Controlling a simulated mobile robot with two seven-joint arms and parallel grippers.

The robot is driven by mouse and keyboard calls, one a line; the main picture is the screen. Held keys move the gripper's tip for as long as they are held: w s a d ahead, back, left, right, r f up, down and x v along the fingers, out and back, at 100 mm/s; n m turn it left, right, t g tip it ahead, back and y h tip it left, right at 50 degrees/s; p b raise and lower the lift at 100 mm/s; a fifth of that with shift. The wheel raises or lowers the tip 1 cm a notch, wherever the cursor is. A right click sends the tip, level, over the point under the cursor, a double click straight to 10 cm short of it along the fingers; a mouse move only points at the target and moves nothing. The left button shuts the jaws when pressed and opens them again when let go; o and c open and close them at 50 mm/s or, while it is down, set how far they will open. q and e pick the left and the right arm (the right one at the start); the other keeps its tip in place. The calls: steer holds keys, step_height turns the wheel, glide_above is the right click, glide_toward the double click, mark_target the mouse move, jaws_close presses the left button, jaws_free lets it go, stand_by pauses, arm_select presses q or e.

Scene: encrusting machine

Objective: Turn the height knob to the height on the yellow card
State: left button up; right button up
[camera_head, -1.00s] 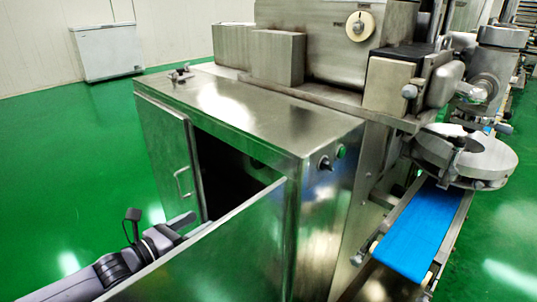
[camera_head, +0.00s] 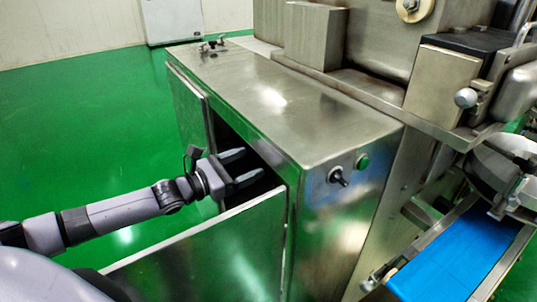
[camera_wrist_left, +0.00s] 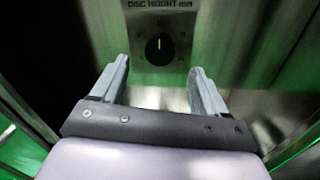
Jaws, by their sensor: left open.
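The height knob (camera_wrist_left: 159,47) is a small black round dial with a pale pointer line, pointing up. It sits on a dark plate with scale marks, under the label "DISC HEIGHT mm" (camera_wrist_left: 160,4), inside the cabinet. My left gripper (camera_head: 243,167) is open and empty at the cabinet opening. In the left wrist view its two fingers (camera_wrist_left: 160,68) point toward the knob, one on each side below it, with nothing between them. The scale numbers are too small to read. No yellow card shows in these frames. My right gripper is not in view.
The steel cabinet (camera_head: 290,95) stands with its near door (camera_head: 215,260) and far door (camera_head: 188,110) open, on either side of my left arm. A switch (camera_head: 337,176) and green button (camera_head: 362,161) are on its end face. A blue conveyor belt (camera_head: 455,262) lies at right.

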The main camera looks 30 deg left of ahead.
arm_select(q)
steer(key=x, duration=0.6)
steer(key=shift+d, duration=0.1)
steer(key=c, duration=1.1)
